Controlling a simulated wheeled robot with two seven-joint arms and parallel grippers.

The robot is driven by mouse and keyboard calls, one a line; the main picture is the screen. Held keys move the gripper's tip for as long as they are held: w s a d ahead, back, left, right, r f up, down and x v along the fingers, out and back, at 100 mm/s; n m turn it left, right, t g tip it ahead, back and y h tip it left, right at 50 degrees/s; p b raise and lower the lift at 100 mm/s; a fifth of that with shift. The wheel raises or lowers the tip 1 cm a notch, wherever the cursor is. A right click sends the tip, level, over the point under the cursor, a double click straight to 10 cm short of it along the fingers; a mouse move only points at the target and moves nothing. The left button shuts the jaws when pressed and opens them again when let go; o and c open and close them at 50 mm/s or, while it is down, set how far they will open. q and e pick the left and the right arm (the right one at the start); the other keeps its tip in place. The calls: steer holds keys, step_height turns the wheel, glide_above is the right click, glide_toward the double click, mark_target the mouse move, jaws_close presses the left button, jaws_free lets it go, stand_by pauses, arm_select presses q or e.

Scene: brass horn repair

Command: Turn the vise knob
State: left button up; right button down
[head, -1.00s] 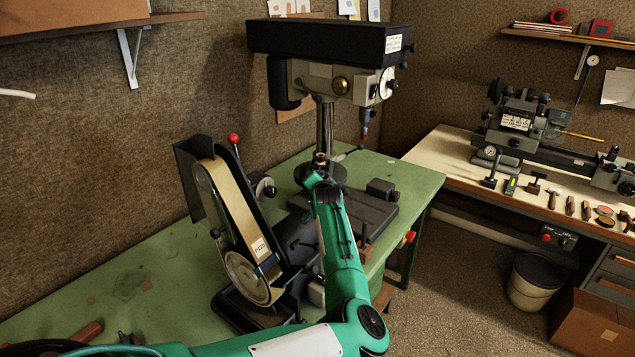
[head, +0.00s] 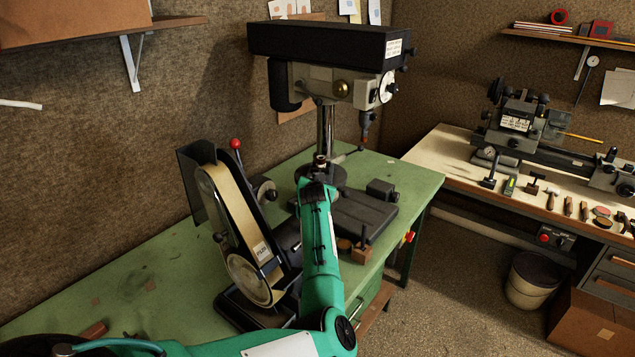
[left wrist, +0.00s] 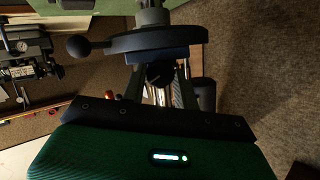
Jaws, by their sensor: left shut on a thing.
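My left arm (head: 318,250) reaches up the middle of the head view, and its dark wrist end (head: 317,192) is in front of the drill press column base. Its fingers are hidden there. In the left wrist view my left gripper (left wrist: 160,82) is shut on a small dark round knob (left wrist: 158,73), which I take for the vise knob. A blue block (left wrist: 168,56) and a dark disc (left wrist: 150,40) with a ball-ended handle (left wrist: 78,46) are just beyond it. The knob's turned position cannot be read. My right gripper is not in view.
A belt sander (head: 232,225) stands close left of my arm on the green bench (head: 165,255). The drill press head (head: 325,45) overhangs the bench, with its dark base plate (head: 355,220) right of my arm. A lathe bench (head: 450,165) stands at right.

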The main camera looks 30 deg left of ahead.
arm_select(q)
steer(key=shift+a+n+h, duration=0.1)
steer(key=shift+n+h, duration=0.2)
steer(key=shift+n, duration=0.4)
steer(key=shift+f+n+t+h+b, duration=0.1)
steer(key=shift+n+t+h+b, duration=0.45)
steer(key=shift+n, duration=0.35)
steer(key=shift+a+n+t+h+b, duration=0.1)
steer(key=shift+n+t+h+b, duration=0.15)
steer(key=shift+n+h+b, duration=0.6)
steer(key=shift+s+n, duration=0.1)
steer(key=shift+n, duration=0.65)
steer(key=shift+t, duration=0.3)
steer(key=o, duration=1)
